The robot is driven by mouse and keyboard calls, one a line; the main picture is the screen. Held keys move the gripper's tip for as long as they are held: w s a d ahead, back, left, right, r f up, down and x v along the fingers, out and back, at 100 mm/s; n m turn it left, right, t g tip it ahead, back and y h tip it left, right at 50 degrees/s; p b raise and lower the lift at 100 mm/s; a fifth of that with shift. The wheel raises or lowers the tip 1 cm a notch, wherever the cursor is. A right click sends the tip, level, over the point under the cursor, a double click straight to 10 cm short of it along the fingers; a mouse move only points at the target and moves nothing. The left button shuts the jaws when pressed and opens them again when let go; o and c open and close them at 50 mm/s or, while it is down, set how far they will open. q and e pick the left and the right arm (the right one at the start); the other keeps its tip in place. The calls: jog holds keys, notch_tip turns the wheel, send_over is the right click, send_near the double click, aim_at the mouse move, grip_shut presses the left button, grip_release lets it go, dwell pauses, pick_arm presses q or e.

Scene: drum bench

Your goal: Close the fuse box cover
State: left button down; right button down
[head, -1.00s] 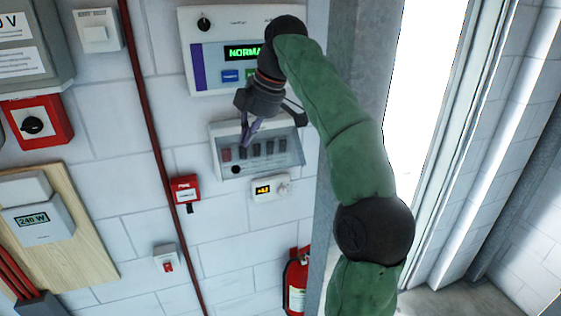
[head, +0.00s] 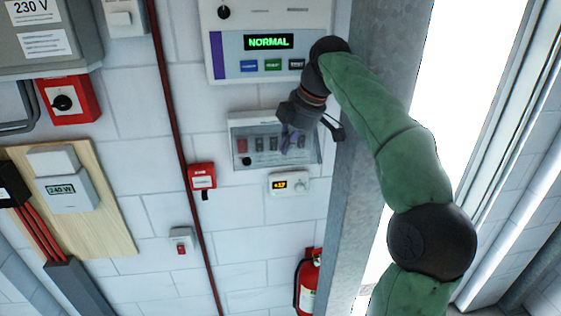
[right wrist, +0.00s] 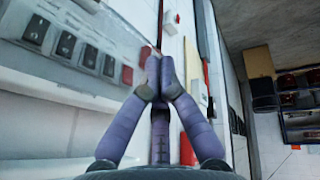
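The fuse box (head: 243,131) is a pale grey box on the white block wall, below the control panel. It holds a row of dark switches and one red switch. A clear cover edge (head: 312,158) seems to show at its right and lower side; its exact angle is hard to tell. In the right wrist view the switches (right wrist: 87,57) are at upper left, with no cover visibly in front of them. My right gripper (head: 291,139) is in front of the box's right half and hides part of it. Its purple fingers (right wrist: 157,76) meet at the tips, with nothing between them. My left gripper is out of view.
The control panel (head: 222,45) reading NORMAL is above the box. A small thermostat (head: 289,184) is just below it, and a red call point (head: 202,177) is at lower left. A grey steel post (head: 358,190) stands close on the right. A fire extinguisher (head: 308,283) hangs low.

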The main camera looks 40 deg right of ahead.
aim_at(280, 159)
jog(key=w+f, duration=0.1)
jog(key=f, duration=0.1)
jog(key=w+f, duration=0.1)
jog(key=f, duration=0.1)
jog(key=w+d+f, duration=0.1)
jog(key=f, duration=0.1)
jog(key=shift+w+f, duration=0.15)
jog(key=shift+w, duration=0.2)
jog(key=shift+a, duration=0.1)
jog(key=shift+f, duration=0.1)
